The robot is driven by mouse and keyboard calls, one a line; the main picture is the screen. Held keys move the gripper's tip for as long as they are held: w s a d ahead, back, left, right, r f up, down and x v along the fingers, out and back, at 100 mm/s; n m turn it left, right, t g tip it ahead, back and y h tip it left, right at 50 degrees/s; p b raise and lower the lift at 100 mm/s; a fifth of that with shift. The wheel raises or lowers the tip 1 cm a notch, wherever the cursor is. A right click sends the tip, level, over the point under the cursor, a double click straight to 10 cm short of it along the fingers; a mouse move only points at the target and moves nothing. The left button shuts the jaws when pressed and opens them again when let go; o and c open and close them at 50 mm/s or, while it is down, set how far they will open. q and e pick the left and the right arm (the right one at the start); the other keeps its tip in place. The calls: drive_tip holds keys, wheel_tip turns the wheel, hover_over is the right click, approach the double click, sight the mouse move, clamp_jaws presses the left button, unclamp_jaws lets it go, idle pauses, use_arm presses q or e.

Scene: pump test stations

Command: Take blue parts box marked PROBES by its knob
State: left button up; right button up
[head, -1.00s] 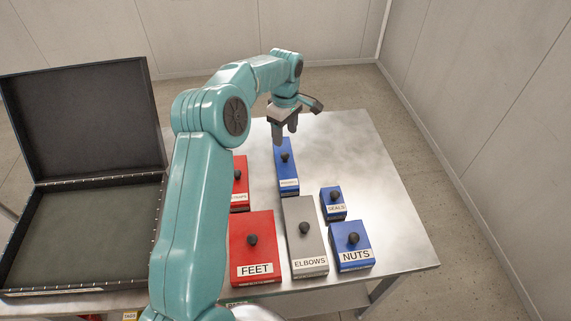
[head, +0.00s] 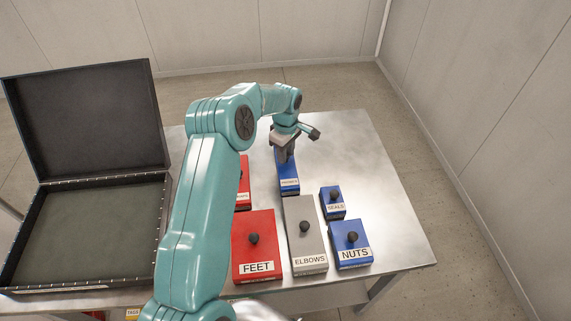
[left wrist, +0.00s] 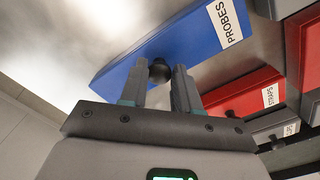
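The blue parts box marked PROBES (head: 290,187) lies on the metal table behind the grey ELBOWS box. In the left wrist view the PROBES box (left wrist: 190,42) shows its label and its dark round knob (left wrist: 160,70). My left gripper (head: 285,156) is low over the box, and its fingers hide the knob in the head view. In the left wrist view the left gripper (left wrist: 159,76) has one finger on each side of the knob; it looks open, with little space beside the knob. My right gripper is not in view.
Red FEET box (head: 255,250), grey ELBOWS box (head: 304,243), blue SEALS box (head: 331,196) and blue NUTS box (head: 352,255) stand nearby. An open black case (head: 90,230) is at left. The table's right side is clear.

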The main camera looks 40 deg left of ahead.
use_arm(q)
clamp_jaws()
